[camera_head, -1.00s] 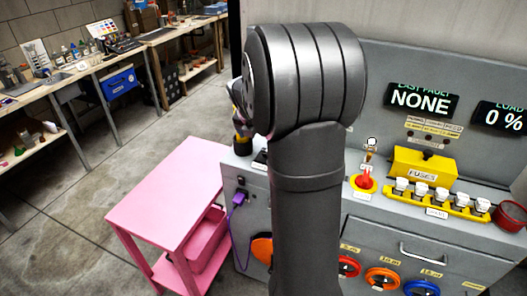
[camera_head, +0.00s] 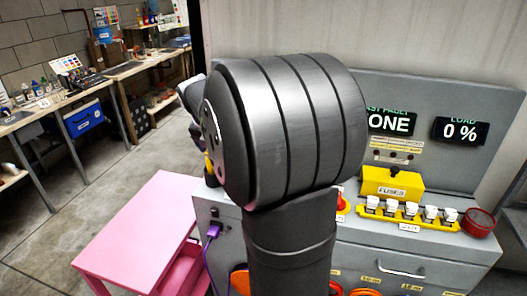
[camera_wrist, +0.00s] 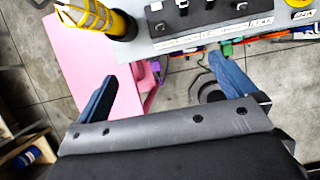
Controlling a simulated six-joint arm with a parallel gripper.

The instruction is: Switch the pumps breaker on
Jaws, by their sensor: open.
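In the wrist view, a row of black switches (camera_wrist: 183,8) sits at the top edge on the grey cabinet top, with a white label strip (camera_wrist: 215,33) in front of it. The lettering is too small to read, so I cannot tell which one is the pumps breaker or how it is set. My gripper (camera_wrist: 162,68) is open and empty, its two blue fingers spread. It appears in front of the cabinet's edge, apart from the switches. In the head view my arm hides the gripper and the switches.
A yellow caged lamp (camera_wrist: 95,16) stands left of the switches. A pink cart (camera_head: 135,225) stands beside the cabinet. At right are a yellow fuse box (camera_head: 392,184), a row of white-topped fuses (camera_head: 405,213), a red round container (camera_head: 478,222) and a display reading 0 % (camera_head: 460,131).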

